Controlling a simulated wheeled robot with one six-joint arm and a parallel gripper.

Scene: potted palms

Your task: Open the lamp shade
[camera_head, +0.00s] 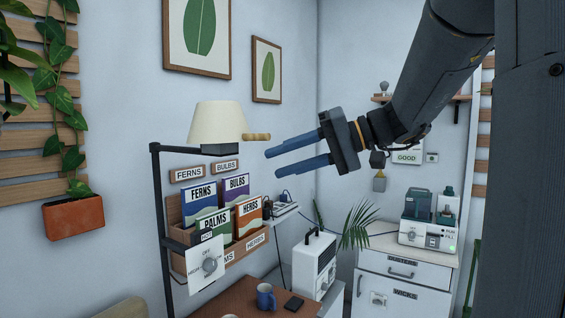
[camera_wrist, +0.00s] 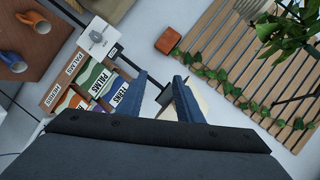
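The cream lamp shade (camera_head: 216,123) sits on top of a black lamp stand (camera_head: 158,210) in the head view. A wooden handle (camera_head: 256,137) sticks out from its right side. My gripper (camera_head: 271,166) has two blue fingers, spread apart with nothing between them. It is to the right of the shade, slightly below the handle and apart from it in the picture. In the wrist view, my gripper (camera_wrist: 160,78) is also open, and part of the cream shade (camera_wrist: 201,98) shows beside the right finger. The handle cannot be made out there.
A wall rack with seed packets (camera_head: 240,212) hangs behind the lamp. A white dial panel (camera_head: 207,264) is on the stand. A brown table (camera_head: 245,295) with a blue mug (camera_head: 265,297) is below. A white cabinet (camera_head: 405,275) stands right. Air around my gripper looks clear.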

